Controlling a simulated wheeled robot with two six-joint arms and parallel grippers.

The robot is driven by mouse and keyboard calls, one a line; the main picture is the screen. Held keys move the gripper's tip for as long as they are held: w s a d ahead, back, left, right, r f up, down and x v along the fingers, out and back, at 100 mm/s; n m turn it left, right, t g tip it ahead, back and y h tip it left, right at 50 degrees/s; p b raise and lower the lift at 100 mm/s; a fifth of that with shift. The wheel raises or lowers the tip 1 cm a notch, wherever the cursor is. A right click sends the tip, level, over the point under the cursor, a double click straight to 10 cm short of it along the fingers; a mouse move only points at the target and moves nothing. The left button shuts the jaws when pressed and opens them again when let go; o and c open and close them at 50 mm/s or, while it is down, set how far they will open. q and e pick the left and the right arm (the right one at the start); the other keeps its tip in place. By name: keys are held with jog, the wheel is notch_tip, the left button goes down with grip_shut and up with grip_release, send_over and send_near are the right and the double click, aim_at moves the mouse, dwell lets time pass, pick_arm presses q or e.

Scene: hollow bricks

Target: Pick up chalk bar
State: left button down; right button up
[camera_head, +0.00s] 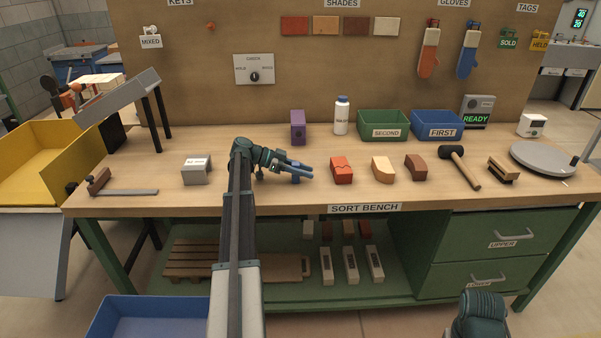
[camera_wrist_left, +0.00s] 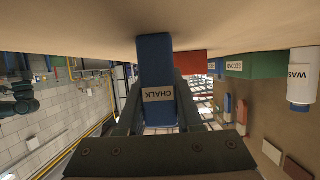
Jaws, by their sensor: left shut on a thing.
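The chalk bar is a small blue block marked CHALK, seen in the left wrist view (camera_wrist_left: 155,75) between my two fingers. In the head view my left gripper (camera_head: 299,172) is low over the middle of the bench, and a little of the blue chalk bar (camera_head: 296,179) shows at its fingers. My left gripper is shut on the chalk bar. The bar's end is close to the tabletop; I cannot tell whether it touches. Part of my right arm shows at the bottom right of the head view; its fingers do not show.
A red block (camera_head: 341,170) stands just right of my left gripper, then a tan block (camera_head: 382,169) and a brown one (camera_head: 415,167). A grey block (camera_head: 196,170) is to the left. Behind are a purple block (camera_head: 298,127), a white bottle (camera_head: 341,117), and bins SECOND (camera_head: 385,132) and FIRST (camera_head: 438,132).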

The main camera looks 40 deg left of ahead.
pick_arm(q)
jog(key=shift+r+p, duration=0.8)
jog(key=shift+s+a+r+p, duration=0.1)
jog(key=shift+s+r+p, duration=0.1)
jog(key=shift+r+p, duration=0.4)
jog(key=shift+s+a+r+p, duration=0.1)
jog(key=shift+s+r+p, duration=0.05)
jog(key=shift+r+p, duration=0.4)
jog(key=s+a, duration=0.1)
jog(key=s, duration=0.3)
jog(key=s+a, duration=0.2)
jog(key=s, duration=0.3)
jog(key=s+a+r+p, duration=0.1)
jog(key=s+a, duration=0.1)
jog(key=s, duration=0.3)
jog(key=shift+s+a, duration=0.1)
jog(key=shift+s, duration=0.05)
